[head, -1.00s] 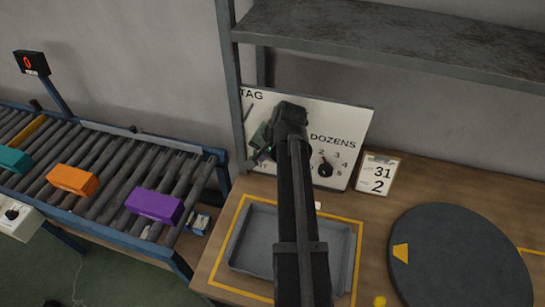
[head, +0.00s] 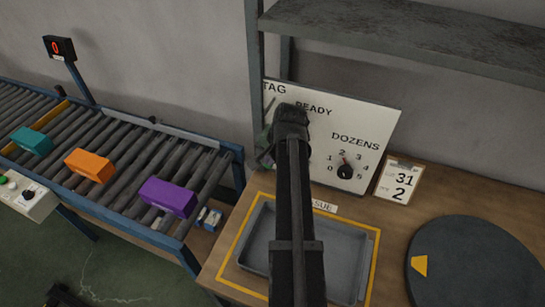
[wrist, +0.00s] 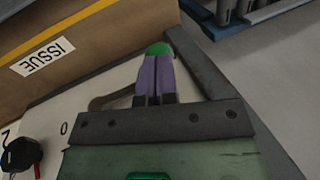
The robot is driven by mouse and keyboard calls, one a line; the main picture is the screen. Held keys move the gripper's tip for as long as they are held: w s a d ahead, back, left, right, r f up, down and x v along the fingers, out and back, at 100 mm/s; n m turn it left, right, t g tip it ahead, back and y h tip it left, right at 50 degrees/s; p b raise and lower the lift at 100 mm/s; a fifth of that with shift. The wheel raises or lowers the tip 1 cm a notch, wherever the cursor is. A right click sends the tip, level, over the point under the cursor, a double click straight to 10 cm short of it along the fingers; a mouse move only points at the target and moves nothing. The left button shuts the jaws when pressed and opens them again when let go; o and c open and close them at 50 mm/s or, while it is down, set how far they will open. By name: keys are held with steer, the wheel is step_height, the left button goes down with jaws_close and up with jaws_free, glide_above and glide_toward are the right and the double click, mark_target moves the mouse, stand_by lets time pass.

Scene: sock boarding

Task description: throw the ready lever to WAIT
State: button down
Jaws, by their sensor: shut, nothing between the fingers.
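The white board (head: 375,118) stands upright at the back of the table, with the word READY near its top. The ready lever cannot be made out in the head view; my arm covers the board below that word. My gripper (wrist: 158,50) shows in the wrist view with its purple, green-tipped fingers shut together and empty. They are in front of the board's edge, close to a grey post (wrist: 196,62). A dark curved strip (wrist: 112,98) lies beside the fingers; I cannot tell whether it is a lever or a shadow.
A dozens dial (head: 345,171) is on the board's right, with a card (head: 400,181) beside it. A grey tray (head: 258,238) and a dark turntable (head: 470,262) are on the table. A roller conveyor (head: 110,165) with coloured boxes stands left. A shelf (head: 410,38) overhangs the back.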

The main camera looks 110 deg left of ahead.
steer(key=p+v, duration=1)
steer(key=shift+r, duration=0.35)
steer(key=shift+w+d, duration=0.1)
steer(key=w+d+m+t, duration=0.1)
steer(key=w+d, duration=0.6)
steer(key=w, duration=0.9)
steer(key=w+d+m+t, duration=0.15)
steer(key=w+d, duration=0.55)
steer(key=w, duration=1)
steer(key=w+d+m, duration=0.2)
steer(key=w+d, duration=0.5)
steer(key=w, duration=0.9)
steer(key=w+d+m, duration=0.2)
steer(key=w+d, duration=0.5)
steer(key=d, duration=0.3)
steer(key=w+d+m, duration=0.3)
steer(key=w+d, duration=0.4)
steer(key=d, duration=0.3)
steer(key=w+d+m, duration=0.2)
steer(key=d+m, duration=0.1)
steer(key=d, duration=1.1)
steer(key=w+d+m, duration=0.3)
steer(key=d+m, duration=0.1)
steer(key=d, duration=1)
steer(key=shift+f+t, duration=0.4)
steer(key=shift+t, duration=0.05)
